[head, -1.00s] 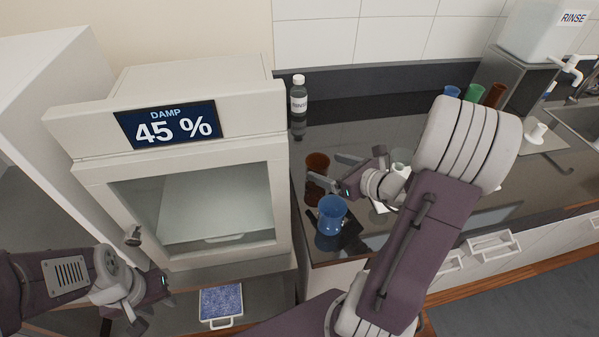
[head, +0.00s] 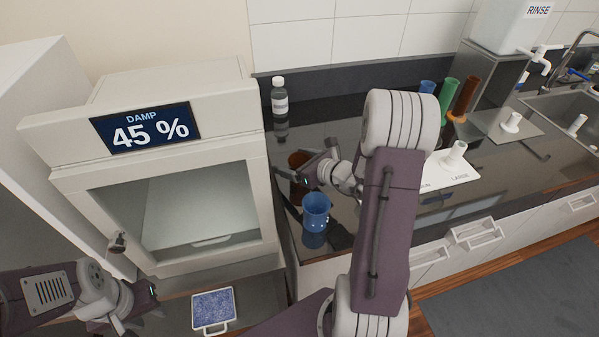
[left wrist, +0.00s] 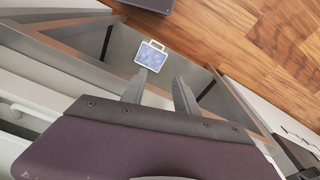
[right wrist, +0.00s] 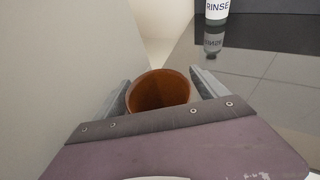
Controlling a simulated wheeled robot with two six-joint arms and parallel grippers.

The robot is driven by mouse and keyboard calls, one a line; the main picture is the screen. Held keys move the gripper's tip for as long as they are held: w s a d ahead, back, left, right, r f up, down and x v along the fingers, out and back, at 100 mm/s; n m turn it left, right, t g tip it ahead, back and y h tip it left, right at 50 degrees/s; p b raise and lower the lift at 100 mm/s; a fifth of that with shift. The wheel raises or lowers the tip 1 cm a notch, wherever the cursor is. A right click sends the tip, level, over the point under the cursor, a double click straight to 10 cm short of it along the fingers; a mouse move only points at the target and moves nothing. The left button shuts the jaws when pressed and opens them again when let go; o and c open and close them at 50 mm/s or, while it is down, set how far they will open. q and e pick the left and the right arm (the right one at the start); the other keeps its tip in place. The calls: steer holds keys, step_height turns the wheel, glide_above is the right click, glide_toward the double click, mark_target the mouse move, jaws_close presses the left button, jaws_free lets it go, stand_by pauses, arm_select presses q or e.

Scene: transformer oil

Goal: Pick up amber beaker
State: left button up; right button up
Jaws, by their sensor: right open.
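The amber beaker (head: 297,160) stands on the dark counter beside the white cabinet, partly hidden behind my right gripper in the head view. In the right wrist view the beaker (right wrist: 160,91) is upright, with its round mouth between the two fingers. My right gripper (head: 304,163) is open around the beaker, one finger on each side; I cannot tell whether they touch it. My left gripper (head: 150,305) is low at the left in front of the cabinet. In the left wrist view its fingers (left wrist: 158,92) are apart with nothing between them.
A blue beaker (head: 316,212) stands just in front of my right gripper. A rinse bottle (head: 280,98) is at the back by the wall. The cabinet (head: 158,190) with the 45 % display stands to the left. A tray of blue granules (head: 213,309) lies low in front.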

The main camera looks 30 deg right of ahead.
steer(key=shift+s+r, duration=0.1)
steer(key=shift+s, duration=0.05)
steer(key=c, duration=1.5)
steer(key=s+d+r+p, duration=0.1)
steer(key=s+r, duration=0.2)
steer(key=s+d+r+p, duration=0.1)
steer(key=s+r, duration=0.3)
steer(key=s+d+r+p, duration=0.1)
steer(key=s+r, duration=0.3)
steer(key=shift+s+d, duration=0.1)
steer(key=shift+d, duration=0.05)
